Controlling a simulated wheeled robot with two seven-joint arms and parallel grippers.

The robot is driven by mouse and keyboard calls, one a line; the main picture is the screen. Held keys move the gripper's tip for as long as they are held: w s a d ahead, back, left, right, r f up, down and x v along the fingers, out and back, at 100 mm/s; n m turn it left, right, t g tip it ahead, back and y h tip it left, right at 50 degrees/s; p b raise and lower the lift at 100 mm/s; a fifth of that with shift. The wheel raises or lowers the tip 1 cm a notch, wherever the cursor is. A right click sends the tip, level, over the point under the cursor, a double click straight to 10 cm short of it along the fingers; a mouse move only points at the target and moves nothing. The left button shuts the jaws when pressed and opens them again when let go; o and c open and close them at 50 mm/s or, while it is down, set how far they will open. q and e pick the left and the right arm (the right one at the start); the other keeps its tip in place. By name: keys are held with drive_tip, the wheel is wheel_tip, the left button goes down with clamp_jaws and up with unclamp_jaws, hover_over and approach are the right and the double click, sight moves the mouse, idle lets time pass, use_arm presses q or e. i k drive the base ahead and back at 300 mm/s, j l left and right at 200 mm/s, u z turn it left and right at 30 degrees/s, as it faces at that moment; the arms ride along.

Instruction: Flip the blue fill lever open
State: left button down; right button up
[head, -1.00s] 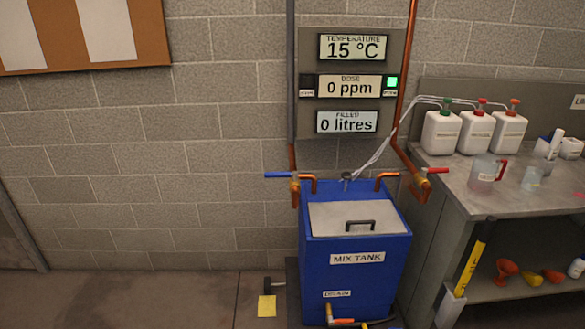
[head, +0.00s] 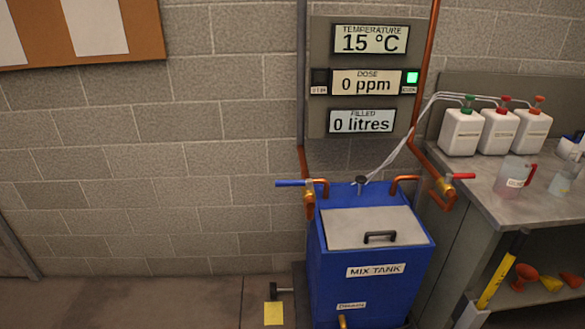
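The blue fill lever (head: 292,183) is on a brass valve (head: 309,197) at the left side of the blue mix tank (head: 368,290). The lever lies level and points left, away from the copper pipe. A red lever (head: 462,176) sits on another valve to the right of the tank. The panel above reads 15 °C, 0 ppm and 0 litres (head: 362,121). Neither of my grippers shows in the head view.
A bench (head: 500,204) with white jugs (head: 499,131), a clear measuring jug (head: 514,177) and a shelf below stands at right. A yellow card (head: 273,313) is on the floor left of the tank. The floor further left (head: 130,305) is clear.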

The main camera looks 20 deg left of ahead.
sight(290, 183)
drive_tip(key=i+j, duration=0.15)
drive_tip(key=j, duration=0.2)
drive_tip(key=i+j+z, duration=0.1)
drive_tip(key=j, duration=0.3)
drive_tip(key=i+j, duration=0.25)
drive_tip(key=i+j+z, duration=0.1)
drive_tip(key=j, duration=0.4)
drive_tip(key=i+j+z, duration=0.1)
drive_tip(key=j, duration=0.3)
drive_tip(key=i+j, duration=0.2)
drive_tip(key=j, duration=0.2)
